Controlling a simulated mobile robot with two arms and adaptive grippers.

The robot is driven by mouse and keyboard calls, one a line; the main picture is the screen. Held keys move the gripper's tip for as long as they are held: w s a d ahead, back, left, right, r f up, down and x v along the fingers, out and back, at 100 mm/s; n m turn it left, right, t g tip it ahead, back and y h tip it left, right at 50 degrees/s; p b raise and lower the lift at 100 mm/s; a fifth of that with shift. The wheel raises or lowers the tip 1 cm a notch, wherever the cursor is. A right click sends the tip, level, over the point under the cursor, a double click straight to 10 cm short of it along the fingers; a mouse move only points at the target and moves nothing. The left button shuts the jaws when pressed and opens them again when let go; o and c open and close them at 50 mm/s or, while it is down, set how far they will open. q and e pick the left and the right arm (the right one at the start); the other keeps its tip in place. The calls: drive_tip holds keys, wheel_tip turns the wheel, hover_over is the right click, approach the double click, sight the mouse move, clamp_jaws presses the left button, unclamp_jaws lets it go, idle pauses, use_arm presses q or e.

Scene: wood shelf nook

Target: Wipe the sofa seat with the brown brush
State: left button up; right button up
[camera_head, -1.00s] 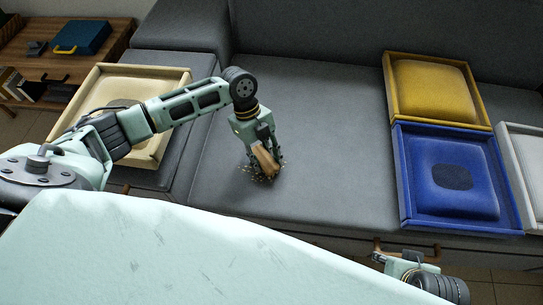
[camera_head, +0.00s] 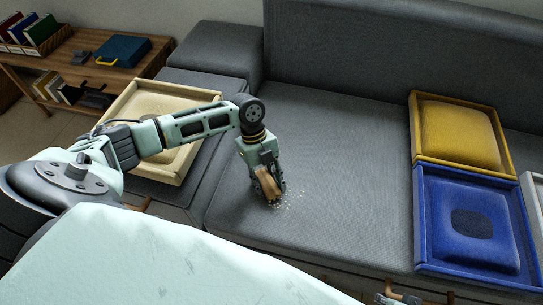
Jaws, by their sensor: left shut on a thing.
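The grey sofa seat (camera_head: 340,150) fills the middle of the head view. Small pale crumbs (camera_head: 290,194) are scattered on it. My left gripper (camera_head: 266,178) points down and is shut on the brown brush (camera_head: 267,188). The brush is low at the seat, at the left edge of the crumbs. Its underside is hidden, so I cannot tell how firmly it touches. My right gripper (camera_head: 397,298) shows only in part at the bottom edge, and its fingers cannot be made out.
A yellow tray (camera_head: 505,138) and a blue tray (camera_head: 421,225), each with a cushion, lie on the right of the seat. A cream tray (camera_head: 180,88) lies left, under my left arm. A wooden shelf (camera_head: 65,50) stands back left. The seat between brush and trays is clear.

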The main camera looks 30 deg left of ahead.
sight(280, 190)
use_arm(q)
drive_tip(key=shift+s+a+p, duration=0.2)
drive_tip(key=shift+s+a, duration=0.05)
drive_tip(key=shift+a, duration=0.5)
drive_tip(key=shift+s+a+p, duration=0.15)
drive_tip(key=shift+s+a, duration=0.05)
drive_tip(key=shift+a, duration=0.55)
drive_tip(key=shift+s+d+f+p, duration=0.1)
drive_tip(key=shift+s+d+p, duration=0.2)
drive_tip(key=shift+s+p, duration=0.3)
drive_tip(key=shift+w+d+p, duration=0.2)
drive_tip(key=shift+w+d, duration=0.05)
drive_tip(key=shift+d, duration=0.65)
drive_tip(key=shift+w+d+p, duration=0.15)
drive_tip(key=shift+w+d, duration=0.1)
drive_tip(key=shift+d, duration=0.6)
use_arm(e)
wheel_tip(280, 190, down, 9)
drive_tip(key=s, duration=0.2)
drive_tip(key=shift+f+g, duration=0.15)
drive_tip(key=shift+g, duration=0.15)
